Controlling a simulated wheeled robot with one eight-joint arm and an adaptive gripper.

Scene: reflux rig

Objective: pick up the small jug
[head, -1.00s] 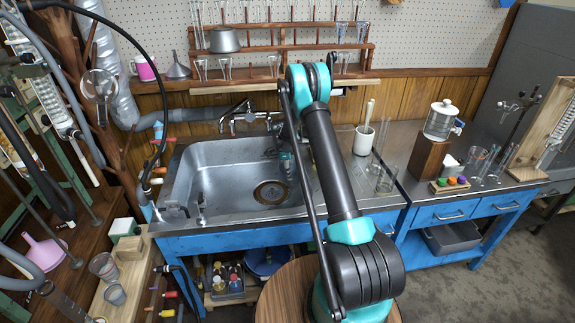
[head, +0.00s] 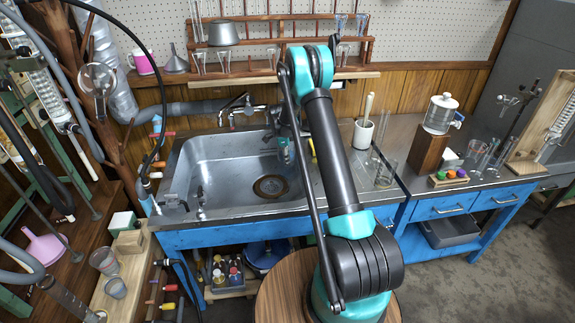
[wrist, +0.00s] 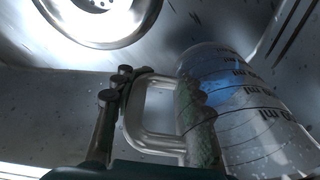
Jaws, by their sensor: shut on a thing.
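The small jug (wrist: 250,120) is clear, with dark "ml" markings and a grey looped handle (wrist: 150,143). It fills the right of the wrist view and looks tilted there. My gripper (wrist: 155,112) is shut on the jug at its handle; one finger shows left of the loop, the other between loop and body. In the head view my gripper (head: 284,152) is at the back right of the sink, partly behind my arm. The jug cannot be made out clearly there.
The metal sink (head: 184,170) has a round drain (head: 270,188). A faucet (head: 240,112) stands behind it. A white pot (head: 364,134) and clear glassware (head: 386,175) stand on the counter to the right. A rack (head: 300,72) of glassware hangs above.

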